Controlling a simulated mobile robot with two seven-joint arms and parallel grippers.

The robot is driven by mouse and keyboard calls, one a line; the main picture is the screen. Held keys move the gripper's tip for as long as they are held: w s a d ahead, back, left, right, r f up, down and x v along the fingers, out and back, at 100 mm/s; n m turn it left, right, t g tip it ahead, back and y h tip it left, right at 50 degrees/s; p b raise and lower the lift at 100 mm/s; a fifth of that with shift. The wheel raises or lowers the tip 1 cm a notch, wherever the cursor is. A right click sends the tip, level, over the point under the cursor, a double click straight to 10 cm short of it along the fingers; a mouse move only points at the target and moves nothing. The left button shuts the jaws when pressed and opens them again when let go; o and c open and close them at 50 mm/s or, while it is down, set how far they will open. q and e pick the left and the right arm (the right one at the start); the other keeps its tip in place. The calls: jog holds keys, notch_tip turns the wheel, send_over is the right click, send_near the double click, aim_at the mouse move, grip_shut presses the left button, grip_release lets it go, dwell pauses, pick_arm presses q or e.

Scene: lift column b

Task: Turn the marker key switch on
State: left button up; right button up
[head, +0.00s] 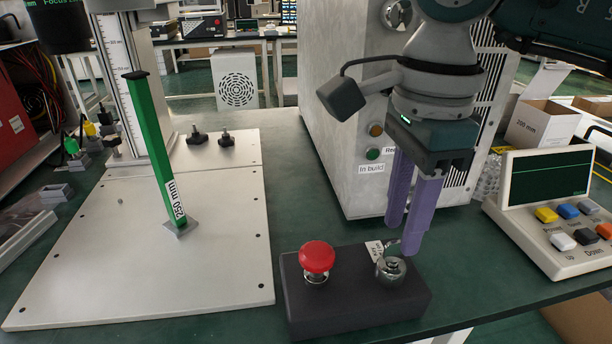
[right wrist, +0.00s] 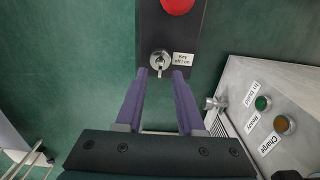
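The key switch (head: 390,271) is a round silver lock on the top right of a dark control box (head: 345,312). A small metal key (head: 391,246) stands in it. In the right wrist view the lock (right wrist: 160,58) has the key (right wrist: 160,71) pointing toward my gripper, beside a white label (right wrist: 183,59) reading key off / on. My right gripper (head: 404,234) has purple fingers pointing down, just behind and right of the key. In the right wrist view it (right wrist: 161,74) is open, the fingertips apart around the key's line, with no visible grip. My left gripper is out of view.
A red mushroom button (head: 318,258) sits left of the switch on the same box. A grey cabinet (head: 345,170) with buttons stands behind. A green post (head: 153,150) rises from the pale plate (head: 80,280) at left. A keypad console (head: 545,225) stands at right.

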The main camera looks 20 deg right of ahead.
aim_at(395, 253)
jog(key=shift+f, duration=1.3)
grip_shut()
